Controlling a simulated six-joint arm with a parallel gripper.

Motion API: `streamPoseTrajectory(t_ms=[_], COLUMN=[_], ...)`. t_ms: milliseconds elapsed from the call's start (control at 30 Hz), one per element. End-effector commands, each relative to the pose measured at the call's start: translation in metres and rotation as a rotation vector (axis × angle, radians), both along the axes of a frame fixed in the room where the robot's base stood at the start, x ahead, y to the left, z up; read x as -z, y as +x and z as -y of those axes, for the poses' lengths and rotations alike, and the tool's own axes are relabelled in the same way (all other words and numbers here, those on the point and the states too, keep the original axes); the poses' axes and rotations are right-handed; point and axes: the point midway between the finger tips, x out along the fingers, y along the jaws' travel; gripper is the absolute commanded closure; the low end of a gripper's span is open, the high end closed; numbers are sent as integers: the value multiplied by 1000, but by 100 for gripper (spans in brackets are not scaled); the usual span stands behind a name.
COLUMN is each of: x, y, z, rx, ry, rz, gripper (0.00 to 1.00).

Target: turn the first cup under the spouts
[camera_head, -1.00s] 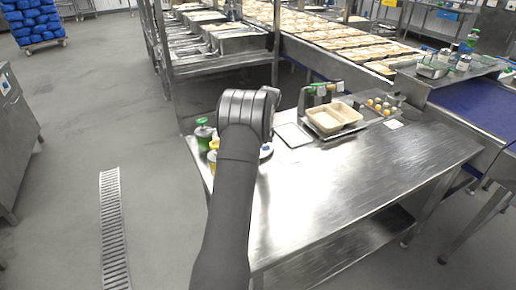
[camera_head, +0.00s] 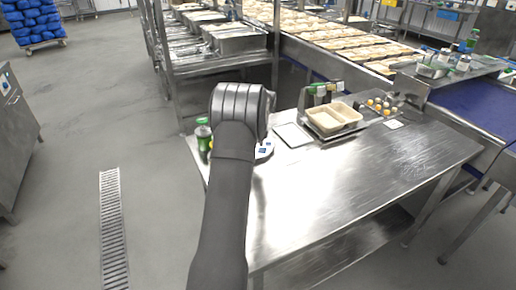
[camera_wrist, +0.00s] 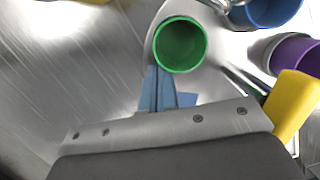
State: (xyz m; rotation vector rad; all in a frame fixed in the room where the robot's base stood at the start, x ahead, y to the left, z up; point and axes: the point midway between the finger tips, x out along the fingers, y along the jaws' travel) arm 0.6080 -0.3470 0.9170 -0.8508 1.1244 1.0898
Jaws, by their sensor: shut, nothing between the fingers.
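In the wrist view a green cup (camera_wrist: 180,45), seen from above, stands just beyond the fingertips of my gripper (camera_wrist: 165,90). The blue fingers are shut and empty; they lie beside the cup's near rim, and I cannot tell whether they touch it. A blue cup (camera_wrist: 270,8), a purple cup (camera_wrist: 297,55) and a yellow part (camera_wrist: 294,105) lie to the right. The cups appear to stand on a round metal surface. In the head view my arm hides the gripper and most of this area. I cannot make out the spouts.
The steel table (camera_head: 370,180) is bare at its middle and front right. A beige two-part tray (camera_head: 333,116) and a flat white plate (camera_head: 293,135) stand at the back. A green-capped bottle (camera_head: 203,138) is at the left edge, beside my arm.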

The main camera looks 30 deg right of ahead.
Motion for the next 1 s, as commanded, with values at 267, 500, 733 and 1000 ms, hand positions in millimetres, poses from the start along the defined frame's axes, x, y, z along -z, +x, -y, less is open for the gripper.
streamPoseTrajectory(t_ms=[267, 500, 733, 1000], x=[-1, 0, 0, 0], y=[5, 11, 17, 24], z=[-11, -18, -25, -30], rx=[135, 257, 370, 482], ry=[0, 0, 0, 0], rz=[0, 0, 0, 0], gripper=[100, 100, 100, 100])
